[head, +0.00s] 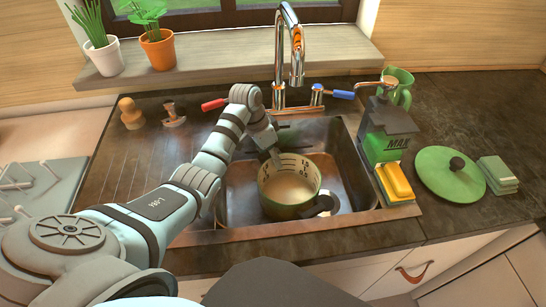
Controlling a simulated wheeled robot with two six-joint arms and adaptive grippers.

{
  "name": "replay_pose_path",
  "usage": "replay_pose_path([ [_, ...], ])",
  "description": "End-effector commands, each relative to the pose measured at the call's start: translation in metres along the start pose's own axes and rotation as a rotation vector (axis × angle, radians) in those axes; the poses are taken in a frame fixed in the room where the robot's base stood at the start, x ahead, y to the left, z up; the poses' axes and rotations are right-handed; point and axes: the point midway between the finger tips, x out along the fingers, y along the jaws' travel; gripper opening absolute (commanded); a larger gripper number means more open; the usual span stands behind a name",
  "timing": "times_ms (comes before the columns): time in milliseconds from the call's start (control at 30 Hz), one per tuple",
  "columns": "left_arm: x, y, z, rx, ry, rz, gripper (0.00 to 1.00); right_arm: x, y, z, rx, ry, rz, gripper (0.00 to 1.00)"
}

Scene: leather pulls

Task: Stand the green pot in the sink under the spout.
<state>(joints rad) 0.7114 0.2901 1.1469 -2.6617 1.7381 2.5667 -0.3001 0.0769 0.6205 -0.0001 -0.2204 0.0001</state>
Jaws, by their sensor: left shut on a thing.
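I cannot tell whether the pot's base touches the sink floor. My right gripper is not in view.
Taps with a red lever (214,104) and a blue lever (343,94) flank the spout. Potted plants (158,50) stand on the sill.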

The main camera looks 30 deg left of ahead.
Motion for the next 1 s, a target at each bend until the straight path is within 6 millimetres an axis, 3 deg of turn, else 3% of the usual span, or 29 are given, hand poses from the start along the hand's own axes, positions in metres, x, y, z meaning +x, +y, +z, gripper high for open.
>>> replay_pose_path([
  [33,0.001,0.000,0.000,0.000,0.001,0.001,0.00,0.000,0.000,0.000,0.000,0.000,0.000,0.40],
  [67,0.002,0.000,0.001,-0.001,-0.001,0.000,0.40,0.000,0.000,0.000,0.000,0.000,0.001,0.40],
  [200,0.002,0.000,0.001,0.000,0.000,0.000,0.59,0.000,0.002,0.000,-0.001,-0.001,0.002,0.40],
  [567,-0.006,0.000,-0.001,0.000,0.001,-0.001,0.59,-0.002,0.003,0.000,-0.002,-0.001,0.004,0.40],
  [1000,-0.114,0.000,-0.001,0.000,0.000,-0.001,0.59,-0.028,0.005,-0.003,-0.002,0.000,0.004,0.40],
])
